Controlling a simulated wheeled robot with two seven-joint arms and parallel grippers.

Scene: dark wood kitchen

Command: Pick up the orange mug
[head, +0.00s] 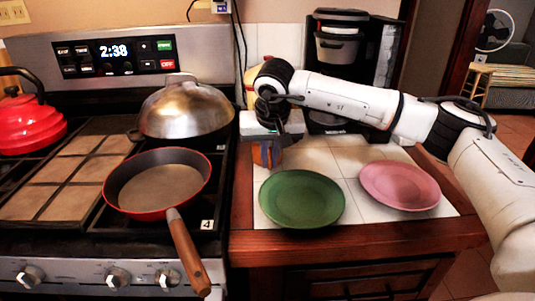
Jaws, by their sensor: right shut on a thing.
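The orange mug (262,156) shows as a small orange patch with dark markings, at the back left of the tiled counter, behind the green plate. My right gripper (268,147) reaches over from the right and points down at the mug. It is shut on the mug, and its fingers and wrist hide most of it. I cannot tell whether the mug touches the counter. My left gripper does not show.
A green plate (302,199) and a pink plate (400,186) lie on the tiled counter (350,160). A coffee maker (338,45) stands behind my right arm. Left is the stove with a red pan (160,185), a metal lid (186,108) and a red kettle (28,122).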

